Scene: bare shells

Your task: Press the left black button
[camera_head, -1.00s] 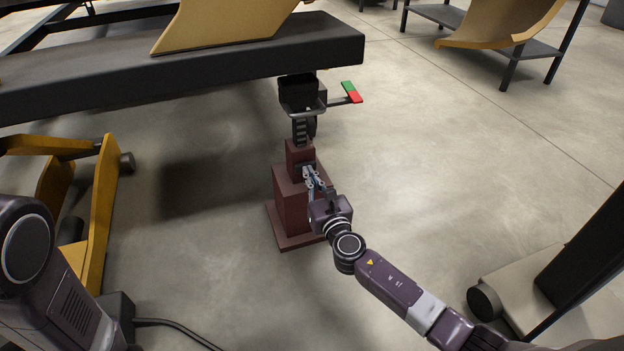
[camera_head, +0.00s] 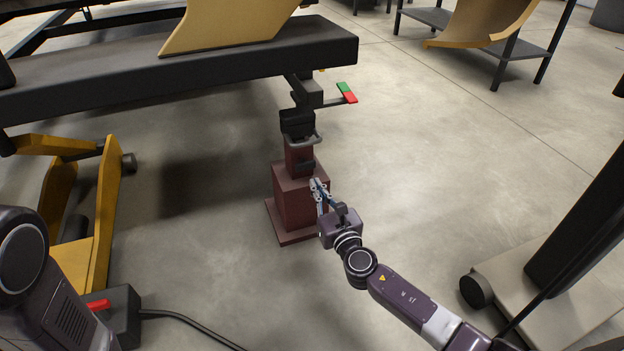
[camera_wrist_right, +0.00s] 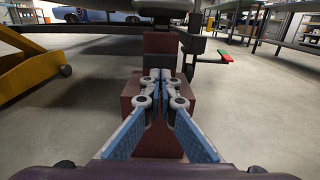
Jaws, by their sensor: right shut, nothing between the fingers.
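A dark red pedestal (camera_head: 290,206) stands on the floor with a dark red post and a black block (camera_head: 296,122) with a grey bar above it. I cannot make out separate black buttons in either view. My right gripper (camera_head: 319,186) is shut and empty, with its fingertips close to the pedestal's upper right side; I cannot tell if they touch. In the right wrist view the shut fingers (camera_wrist_right: 165,77) hide part of the pedestal (camera_wrist_right: 129,105) and post (camera_wrist_right: 160,44). My left gripper is out of view.
A red-green tab (camera_head: 347,92) sticks out on an arm right of the black block. A long dark beam (camera_head: 190,85) runs overhead. A yellow frame (camera_head: 105,205) stands left. A black box with a red part (camera_head: 122,312) and cable lies lower left.

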